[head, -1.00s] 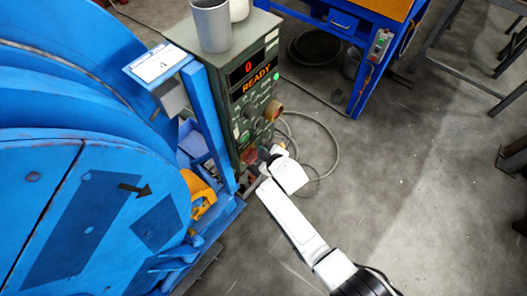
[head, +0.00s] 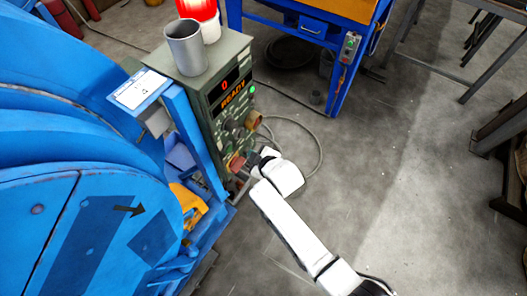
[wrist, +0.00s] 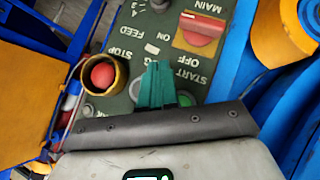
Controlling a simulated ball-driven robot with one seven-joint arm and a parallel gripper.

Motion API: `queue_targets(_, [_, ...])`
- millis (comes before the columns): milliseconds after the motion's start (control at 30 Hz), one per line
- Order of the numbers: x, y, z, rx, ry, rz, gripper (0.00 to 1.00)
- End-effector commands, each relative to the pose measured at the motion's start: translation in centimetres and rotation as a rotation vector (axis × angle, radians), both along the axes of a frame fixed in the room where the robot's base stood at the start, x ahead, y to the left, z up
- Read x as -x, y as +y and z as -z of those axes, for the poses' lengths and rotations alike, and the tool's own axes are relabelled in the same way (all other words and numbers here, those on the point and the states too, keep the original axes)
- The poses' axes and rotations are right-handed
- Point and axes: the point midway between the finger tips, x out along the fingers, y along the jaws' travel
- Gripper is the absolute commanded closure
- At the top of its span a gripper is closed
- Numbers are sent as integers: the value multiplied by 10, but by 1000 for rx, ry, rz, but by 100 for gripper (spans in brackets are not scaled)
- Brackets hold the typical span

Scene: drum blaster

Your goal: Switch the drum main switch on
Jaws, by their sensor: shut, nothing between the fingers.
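The drum control box (head: 205,100) is a green-grey cabinet beside the blue drum (head: 75,215). Its display reads a red 0 and READY, with a green light beside it. In the wrist view the panel is upside down. The red main switch (wrist: 200,29) sits on a yellow plate marked MAIN, with ON and OFF lettering close by; I cannot tell its setting. My gripper (wrist: 157,66) has its teal fingers shut and empty, over the panel and apart from the red handle in the picture. In the head view my gripper (head: 256,160) is at the box's lower front.
A red stop button (wrist: 103,75) in a yellow ring and a green start button (wrist: 184,100) flank the fingers. A grey cup (head: 187,47) and a red beacon (head: 199,10) stand on the box. A cable (head: 318,150) loops on the floor behind my arm.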

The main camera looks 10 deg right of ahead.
Motion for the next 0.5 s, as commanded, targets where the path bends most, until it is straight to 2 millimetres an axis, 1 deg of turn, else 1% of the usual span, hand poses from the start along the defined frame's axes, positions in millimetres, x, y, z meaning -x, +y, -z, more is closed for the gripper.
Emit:
queue_targets(33, [5, -5, -8, -4, 1, 4, 100])
queue_targets(167, [14, -14, -21, -4, 0, 3, 100])
queue_targets(300, [21, -22, -30, -1, 0, 2, 100])
queue_targets(500, [25, -27, -36, -1, 0, 1, 100])
